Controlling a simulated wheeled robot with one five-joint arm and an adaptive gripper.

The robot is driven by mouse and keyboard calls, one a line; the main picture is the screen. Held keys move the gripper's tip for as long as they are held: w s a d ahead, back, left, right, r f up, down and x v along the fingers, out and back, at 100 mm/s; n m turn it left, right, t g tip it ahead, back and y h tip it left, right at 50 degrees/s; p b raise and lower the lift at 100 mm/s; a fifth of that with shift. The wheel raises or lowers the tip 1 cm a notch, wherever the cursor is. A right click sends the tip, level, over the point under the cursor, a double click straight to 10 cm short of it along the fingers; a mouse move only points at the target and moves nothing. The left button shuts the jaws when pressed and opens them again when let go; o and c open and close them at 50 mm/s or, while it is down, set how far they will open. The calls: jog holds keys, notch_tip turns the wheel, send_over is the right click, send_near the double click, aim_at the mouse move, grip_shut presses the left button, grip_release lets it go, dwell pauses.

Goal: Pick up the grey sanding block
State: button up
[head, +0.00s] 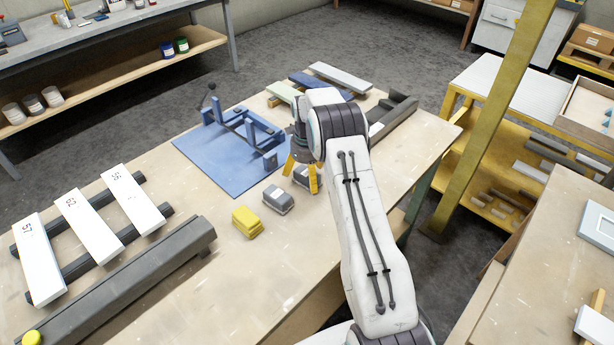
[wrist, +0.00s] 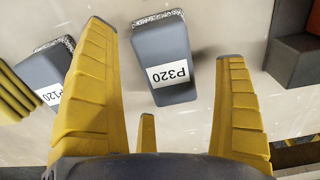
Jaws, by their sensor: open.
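Two grey sanding blocks lie on the workbench. One, labelled P320 (wrist: 165,60), shows in the wrist view between my open yellow fingers; in the head view this block (head: 301,173) is partly hidden by them. The other, labelled P120 (wrist: 42,75), lies to the left, outside my left finger, which covers part of it; it shows fully in the head view (head: 278,199). My gripper (head: 301,181) is open and empty, pointing down over the P320 block. I cannot tell how high the fingertips are above the bench.
A yellow block (head: 247,221) lies left of the P120 block. A blue mat (head: 205,165) with a blue fixture (head: 245,125) is behind. White labelled boards (head: 88,220) rest on dark rails at left. Dark steel channel (head: 392,118) lies right of the gripper.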

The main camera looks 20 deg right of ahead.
jog(key=shift+f, duration=0.85)
jog(key=c, duration=1.4)
jog(key=shift+c, duration=0.2)
jog(key=shift+r, duration=0.2)
jog(key=shift+r, duration=0.25)
notch_tip(320, 180, up, 4)
jog(key=shift+a+f+b, duration=0.1)
jog(key=shift+f+b, duration=0.15)
jog(key=shift+b, duration=0.2)
jog(key=a+r, duration=0.2)
jog(key=a, duration=0.1)
jog(key=s+a+r+b, duration=0.1)
jog(key=a+r, duration=0.1)
jog(key=a, duration=0.2)
jog(key=s+a+r, duration=0.1)
jog(key=a+r, duration=0.1)
jog(key=a, duration=0.2)
jog(key=shift+a+r, duration=0.15)
jog(key=shift+r, duration=0.2)
